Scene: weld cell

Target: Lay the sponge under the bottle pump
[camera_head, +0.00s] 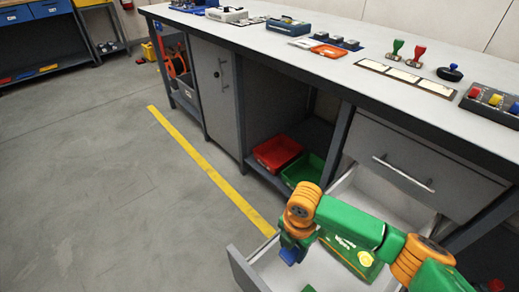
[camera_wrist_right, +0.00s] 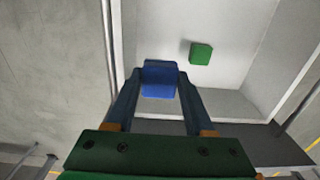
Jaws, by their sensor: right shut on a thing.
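My right gripper (camera_head: 291,256) is over the open lower drawer (camera_head: 247,272), near its front. In the right wrist view the gripper (camera_wrist_right: 159,78) is shut on a blue block (camera_wrist_right: 159,82), with one finger on each side of it. I cannot tell whether this block is the sponge. A small green block (camera_wrist_right: 201,53) lies apart from it on the pale drawer floor. No bottle pump can be made out in either view. My left gripper is not in view.
The workbench (camera_head: 300,60) carries stamps (camera_head: 416,56), a button box (camera_head: 492,100) and trays. Below it are a red bin (camera_head: 277,152), a green bin (camera_head: 303,170) and a shut drawer (camera_head: 420,170). The floor left of the yellow line (camera_head: 205,165) is clear.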

